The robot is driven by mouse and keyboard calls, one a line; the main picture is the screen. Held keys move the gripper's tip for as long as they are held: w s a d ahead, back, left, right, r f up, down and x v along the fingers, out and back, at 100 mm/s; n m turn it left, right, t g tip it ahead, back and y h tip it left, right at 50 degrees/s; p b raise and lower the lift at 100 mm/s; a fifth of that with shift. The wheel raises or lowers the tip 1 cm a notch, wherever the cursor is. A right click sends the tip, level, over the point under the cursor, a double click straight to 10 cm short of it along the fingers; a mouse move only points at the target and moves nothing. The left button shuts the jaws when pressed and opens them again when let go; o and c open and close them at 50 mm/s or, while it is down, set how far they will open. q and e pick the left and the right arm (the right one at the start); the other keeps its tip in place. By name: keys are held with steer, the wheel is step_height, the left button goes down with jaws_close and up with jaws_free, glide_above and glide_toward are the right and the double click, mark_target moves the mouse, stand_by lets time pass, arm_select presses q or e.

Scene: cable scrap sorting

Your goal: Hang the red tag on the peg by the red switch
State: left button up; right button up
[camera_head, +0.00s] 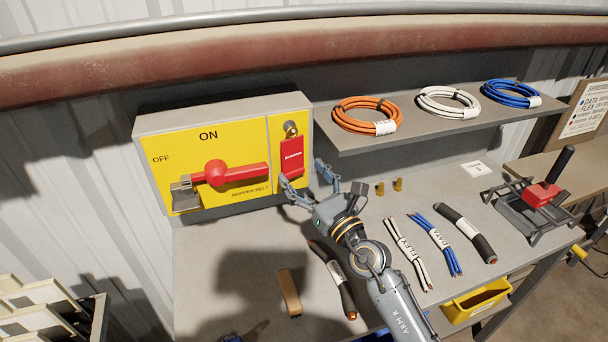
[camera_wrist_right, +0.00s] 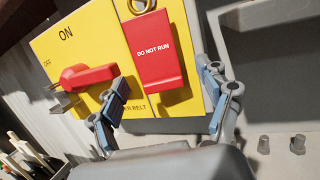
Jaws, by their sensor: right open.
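The red tag (camera_head: 292,157), marked DO NOT RUN in the right wrist view (camera_wrist_right: 155,55), hangs upright at the peg (camera_head: 291,129) on the right part of a yellow panel (camera_head: 183,135). A metal ring shows at its top in the wrist view. The red switch (camera_head: 222,173) is a lever on the same panel, left of the tag, its arm lying roughly level. My right gripper (camera_head: 303,176) is open just below and in front of the tag. In the wrist view its fingers stand on either side, below the tag and apart from it. My left gripper is not in view.
A shelf (camera_head: 350,142) with orange, white and blue cable coils juts out right of the panel. Cable bundles (camera_head: 433,243), a tan block (camera_head: 290,292) and two small brass pieces (camera_head: 398,184) lie on the bench. A red-jawed tool (camera_head: 541,195) stands at the right.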

steer(key=v, duration=1.2)
steer(key=s+d+m+t+h, duration=0.25)
steer(key=d+m+h, duration=1.05)
steer(key=m, duration=0.9)
steer(key=s+d+f+m+g+h, duration=0.35)
steer(key=d+f+m+g, duration=0.2)
steer(key=f+m, duration=0.3)
steer(key=s+a+f+m+g+y, duration=0.3)
steer(key=s+f+m+g, duration=0.25)
steer(key=s, duration=0.45)
steer(key=s+a+f+m+g+y, duration=0.25)
steer(key=s+f+m+g, duration=0.35)
steer(key=s, duration=0.5)
step_height(320, 180, down, 29)
steer(key=s+n, duration=0.2)
steer(key=s+d+f+g, duration=0.1)
steer(key=s+d+f, duration=0.2)
steer(key=s+f, duration=1.1)
steer(key=shift+s+f+g, duration=0.35)
steer(key=shift+s, duration=0.55)
